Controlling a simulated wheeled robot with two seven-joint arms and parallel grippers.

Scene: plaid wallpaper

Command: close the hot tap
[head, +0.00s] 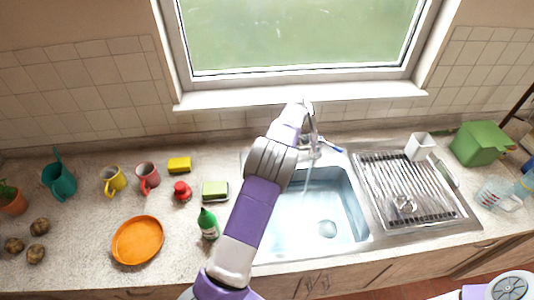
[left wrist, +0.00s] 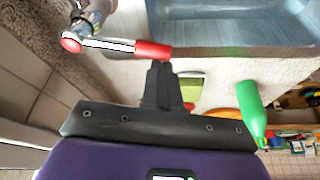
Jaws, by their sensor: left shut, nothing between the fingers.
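The hot tap's red-ended handle (left wrist: 152,50) shows in the left wrist view, a white bar reaching out from the chrome tap body (left wrist: 95,12). My left gripper (left wrist: 160,66) is shut and empty, its fingertips close to the red end; I cannot tell whether they touch. In the head view the chrome tap (head: 314,130) stands behind the sink (head: 345,200), with a blue-ended handle (head: 332,146) on its right. My left arm hides the red handle there. A faint streak below the spout looks like running water. My right gripper is out of view.
A green bottle (head: 208,224) and a sponge (head: 215,190) stand left of the sink. An orange plate (head: 138,240), mugs and a teal pitcher (head: 58,180) are further left. A drying rack (head: 412,190) and a green box (head: 478,143) are on the right.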

